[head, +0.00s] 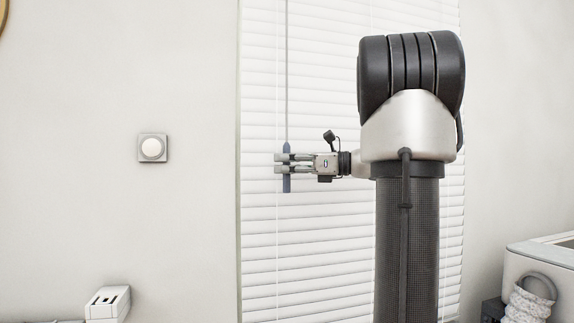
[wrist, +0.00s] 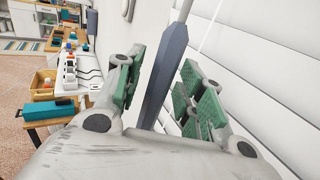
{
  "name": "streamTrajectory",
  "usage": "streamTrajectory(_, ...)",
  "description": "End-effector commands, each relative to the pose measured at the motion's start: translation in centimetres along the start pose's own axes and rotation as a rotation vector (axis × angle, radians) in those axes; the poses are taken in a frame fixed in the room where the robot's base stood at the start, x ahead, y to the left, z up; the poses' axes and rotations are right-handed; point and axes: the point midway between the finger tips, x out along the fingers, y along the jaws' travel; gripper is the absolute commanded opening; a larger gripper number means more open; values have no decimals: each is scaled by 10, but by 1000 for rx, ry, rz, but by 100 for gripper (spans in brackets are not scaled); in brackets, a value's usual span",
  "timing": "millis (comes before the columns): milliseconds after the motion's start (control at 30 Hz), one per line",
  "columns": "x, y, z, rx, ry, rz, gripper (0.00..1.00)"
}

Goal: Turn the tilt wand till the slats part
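The tilt wand hangs in front of the white window blind (head: 325,80), a thin grey rod with a blue-grey faceted handle (head: 287,184) at its lower end. The slats look shut, lying nearly flat against each other. My gripper (head: 281,163) is level with the handle, reaching in from the right. In the wrist view the handle (wrist: 168,62) passes between the green finger pads of my gripper (wrist: 164,72). Gaps show on both sides of it, so the fingers are open around the handle and not closed on it. The handle's lowest part is hidden behind my gripper there.
A round knob on a square wall plate (head: 152,149) is left of the blind. A white machine with a hose (head: 535,280) stands at the lower right. The wall around the wand is clear.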

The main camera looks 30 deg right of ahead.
Motion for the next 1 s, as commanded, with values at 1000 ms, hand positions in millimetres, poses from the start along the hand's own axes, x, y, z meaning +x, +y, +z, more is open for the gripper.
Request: streamTrajectory(1000, 0, 2, 1, -3, 0, -210, 0)
